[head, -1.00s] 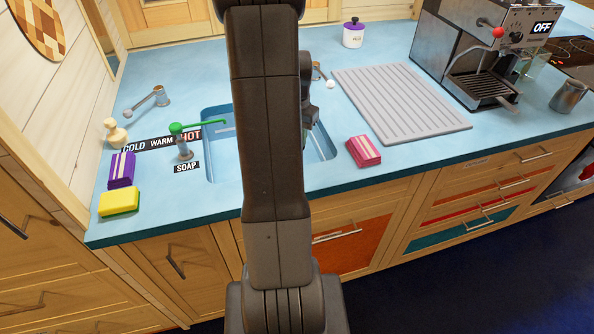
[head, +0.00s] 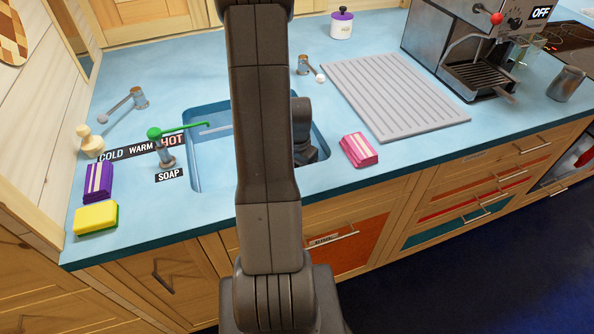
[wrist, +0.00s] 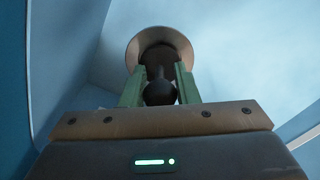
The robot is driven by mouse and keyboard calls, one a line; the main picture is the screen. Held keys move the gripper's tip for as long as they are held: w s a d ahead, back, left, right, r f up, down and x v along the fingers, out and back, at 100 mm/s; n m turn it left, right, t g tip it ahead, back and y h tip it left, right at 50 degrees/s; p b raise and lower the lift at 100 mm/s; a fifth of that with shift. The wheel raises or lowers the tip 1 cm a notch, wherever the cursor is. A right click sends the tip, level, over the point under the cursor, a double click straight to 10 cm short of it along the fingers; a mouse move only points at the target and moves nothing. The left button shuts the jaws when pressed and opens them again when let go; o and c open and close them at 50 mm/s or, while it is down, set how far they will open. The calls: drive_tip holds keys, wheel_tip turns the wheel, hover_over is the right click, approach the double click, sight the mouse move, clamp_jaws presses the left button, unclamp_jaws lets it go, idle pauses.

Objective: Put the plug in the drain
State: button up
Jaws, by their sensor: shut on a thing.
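The sink (head: 205,165) is a blue basin set in the light blue counter, and my arm covers its middle in the head view. My gripper (wrist: 160,88) shows in the wrist view, its green fingers shut on the dark knob of the plug (wrist: 160,38). The plug has a wide pale rim and points away from the wrist, with light blue sink surfaces around it. The drain cannot be seen in either view.
A pink sponge packet (head: 358,150) and a grey drying rack (head: 390,95) lie to the right. A purple packet (head: 97,182) and a yellow sponge (head: 96,218) are at left. A coffee machine (head: 470,50) stands back right.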

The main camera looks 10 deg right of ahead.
drive_tip(key=shift+f, duration=0.4)
drive_tip(key=shift+f, duration=0.1)
drive_tip(key=o, duration=1)
wheel_tip(320, 180, up, 12)
drive_tip(key=shift+r, duration=0.1)
wheel_tip(320, 180, down, 12)
drive_tip(key=shift+f, duration=0.15)
drive_tip(key=shift+r, duration=0.6)
